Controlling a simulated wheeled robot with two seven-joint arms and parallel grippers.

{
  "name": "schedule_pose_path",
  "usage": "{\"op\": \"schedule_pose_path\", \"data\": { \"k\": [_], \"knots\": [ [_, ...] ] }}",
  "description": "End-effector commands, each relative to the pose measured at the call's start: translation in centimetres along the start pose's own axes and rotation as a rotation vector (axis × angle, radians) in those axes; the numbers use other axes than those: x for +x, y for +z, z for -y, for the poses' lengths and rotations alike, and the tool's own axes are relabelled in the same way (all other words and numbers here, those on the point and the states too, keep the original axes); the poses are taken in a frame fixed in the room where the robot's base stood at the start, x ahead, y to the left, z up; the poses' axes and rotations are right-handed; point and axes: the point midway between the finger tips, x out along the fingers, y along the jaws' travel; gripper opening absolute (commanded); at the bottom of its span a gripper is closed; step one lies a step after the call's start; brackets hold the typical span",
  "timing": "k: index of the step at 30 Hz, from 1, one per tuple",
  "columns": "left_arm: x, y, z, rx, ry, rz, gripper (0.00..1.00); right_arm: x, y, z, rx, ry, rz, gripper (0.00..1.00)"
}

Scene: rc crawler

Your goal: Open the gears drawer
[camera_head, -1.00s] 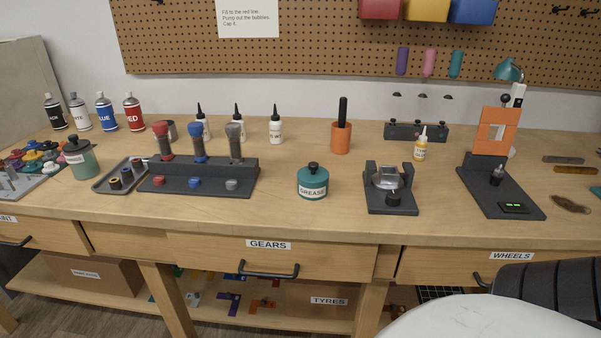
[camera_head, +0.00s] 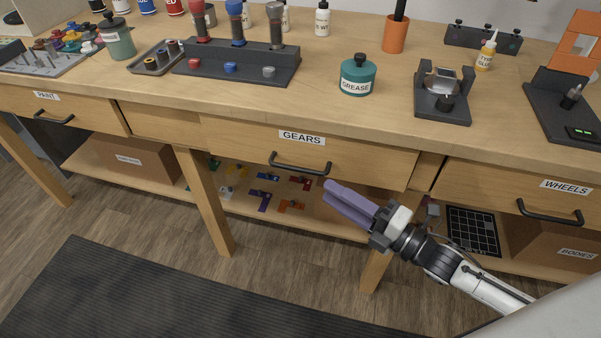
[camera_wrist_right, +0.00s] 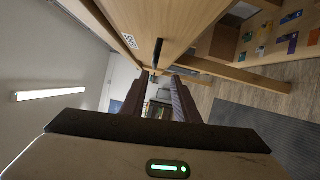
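The gears drawer (camera_head: 236,133) is under the bench top, with a white GEARS label (camera_head: 301,137) on its front. The drawer looks shut. Its dark bar handle (camera_head: 300,166) is below the label. My right gripper (camera_head: 329,191) is in front of the drawer, below and to the right of the handle in the head view. Its purple fingers point towards the drawer side. In the wrist view the right gripper (camera_wrist_right: 160,78) has a clear gap between its fingers, with nothing held. A dark handle (camera_wrist_right: 157,52) shows ahead of that gap. My left gripper is out of view.
The wheels drawer (camera_head: 480,190) is to the right and the paint drawer (camera_head: 85,112) to the left, both looking shut. A lower shelf (camera_head: 240,205) holds small coloured parts. Bench legs (camera_head: 207,200) stand below. The grease pot (camera_head: 357,77) stands on the bench top above.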

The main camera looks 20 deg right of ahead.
Motion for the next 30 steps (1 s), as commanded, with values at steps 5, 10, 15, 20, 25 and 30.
{"op": "schedule_pose_path", "data": {
  "k": [5, 10, 15, 20, 25, 30],
  "knots": [
    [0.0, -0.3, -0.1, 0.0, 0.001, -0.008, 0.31, 1.4, 0.4, -0.9, -0.086, 0.035, -0.024, 0.28],
    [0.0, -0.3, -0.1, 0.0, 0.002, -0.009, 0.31, 4.4, 0.3, -1.1, -0.082, 0.036, -0.023, 0.28],
    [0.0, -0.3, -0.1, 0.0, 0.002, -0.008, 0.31, 7.5, 0.2, -1.1, -0.08, 0.034, -0.023, 0.28],
    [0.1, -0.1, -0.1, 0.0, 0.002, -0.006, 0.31, 9.5, 0.2, -1.1, -0.079, 0.033, -0.022, 0.28],
    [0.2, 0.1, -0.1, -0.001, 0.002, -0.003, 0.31, 10.4, 0.1, -1.1, -0.078, 0.03, -0.022, 0.28],
    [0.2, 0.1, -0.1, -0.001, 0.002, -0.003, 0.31, 10.4, 0.1, -1.1, -0.078, 0.029, -0.022, 0.28]
  ]
}}
